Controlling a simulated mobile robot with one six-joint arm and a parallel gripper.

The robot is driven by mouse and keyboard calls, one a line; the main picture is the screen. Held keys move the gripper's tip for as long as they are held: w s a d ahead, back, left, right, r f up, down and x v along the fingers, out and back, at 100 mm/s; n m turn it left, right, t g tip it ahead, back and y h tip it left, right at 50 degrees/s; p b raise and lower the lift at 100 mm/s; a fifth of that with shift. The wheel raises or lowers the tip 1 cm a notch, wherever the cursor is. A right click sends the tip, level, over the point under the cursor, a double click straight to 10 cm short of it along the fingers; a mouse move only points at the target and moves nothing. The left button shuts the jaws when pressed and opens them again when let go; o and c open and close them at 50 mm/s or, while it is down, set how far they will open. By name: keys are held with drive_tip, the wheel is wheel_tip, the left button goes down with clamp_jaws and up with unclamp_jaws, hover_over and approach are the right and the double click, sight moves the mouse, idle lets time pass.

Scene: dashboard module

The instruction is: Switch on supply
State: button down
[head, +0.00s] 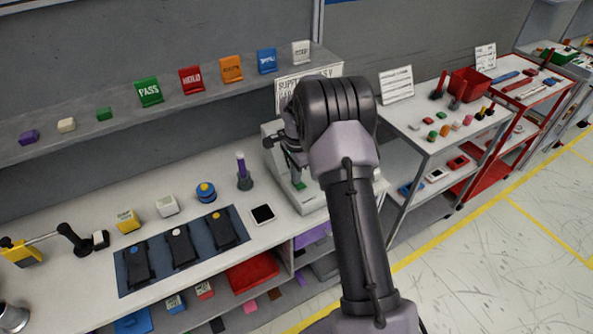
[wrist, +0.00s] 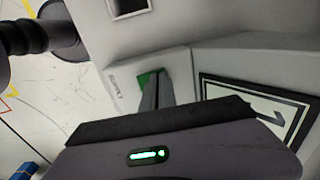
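The supply unit (head: 311,200) is a pale grey box on the bench, partly hidden behind my arm in the head view. In the head view my gripper is over the unit, mostly hidden by my arm.
A black-framed plate (wrist: 262,108) lies right of the fingers in the wrist view. A shelf (head: 60,137) with coloured signs runs behind. A cart (head: 430,130) stands right.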

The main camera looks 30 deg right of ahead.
sight(299, 186)
drive_tip(key=shift+s+a+f+b, duration=0.1)
drive_tip(key=shift+s+f+b, duration=0.25)
drive_tip(key=shift+s+f, duration=0.35)
drive_tip(key=shift+s+r, duration=0.3)
drive_tip(key=shift+s, duration=0.15)
wheel_tip(299, 186, up, 15)
drive_tip(key=p, duration=0.4)
drive_tip(key=shift+p, duration=0.4)
drive_tip(key=shift+f, duration=0.1)
